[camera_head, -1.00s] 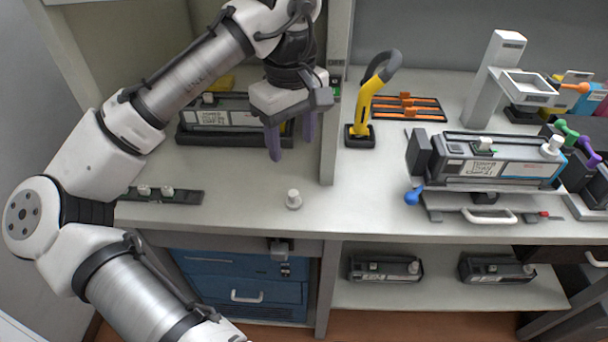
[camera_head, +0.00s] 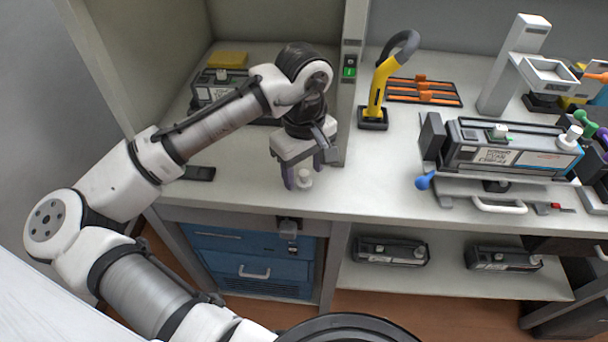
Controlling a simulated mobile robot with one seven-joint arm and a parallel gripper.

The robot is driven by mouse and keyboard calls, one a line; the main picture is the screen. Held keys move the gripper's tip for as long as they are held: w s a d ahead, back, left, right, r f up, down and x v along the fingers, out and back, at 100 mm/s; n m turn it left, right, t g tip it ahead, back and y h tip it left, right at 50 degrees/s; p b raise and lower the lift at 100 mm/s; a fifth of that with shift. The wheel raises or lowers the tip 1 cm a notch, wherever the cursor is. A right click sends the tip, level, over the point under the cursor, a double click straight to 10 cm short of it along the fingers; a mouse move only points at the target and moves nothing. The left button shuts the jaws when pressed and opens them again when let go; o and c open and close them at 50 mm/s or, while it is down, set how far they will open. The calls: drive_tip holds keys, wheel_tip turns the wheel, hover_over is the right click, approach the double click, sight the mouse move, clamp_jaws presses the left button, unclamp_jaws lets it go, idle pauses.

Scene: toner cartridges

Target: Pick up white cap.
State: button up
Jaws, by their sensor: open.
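The small white cap (camera_head: 304,179) stands on the grey bench top near its front edge, left of the upright divider. My gripper (camera_head: 303,171) is low over the bench, right at the cap, with its purple fingers pointing down. The jaws are open. One finger shows just left of the cap; the other is mostly hidden behind the wrist and the cap. I cannot tell whether the cap is fully between the fingers or whether they touch it.
The divider post (camera_head: 350,100) stands close to the right of my gripper. A toner cartridge (camera_head: 208,92) lies behind my arm, and a dark rail (camera_head: 200,174) lies to the left. A yellow-handled tool (camera_head: 378,95) and another cartridge (camera_head: 510,148) stand right of the divider.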

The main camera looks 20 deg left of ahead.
drive_tip(key=shift+f, duration=0.8)
drive_tip(key=c, duration=1)
drive_tip(key=shift+w+r, duration=0.1)
drive_tip(key=shift+c, duration=0.2)
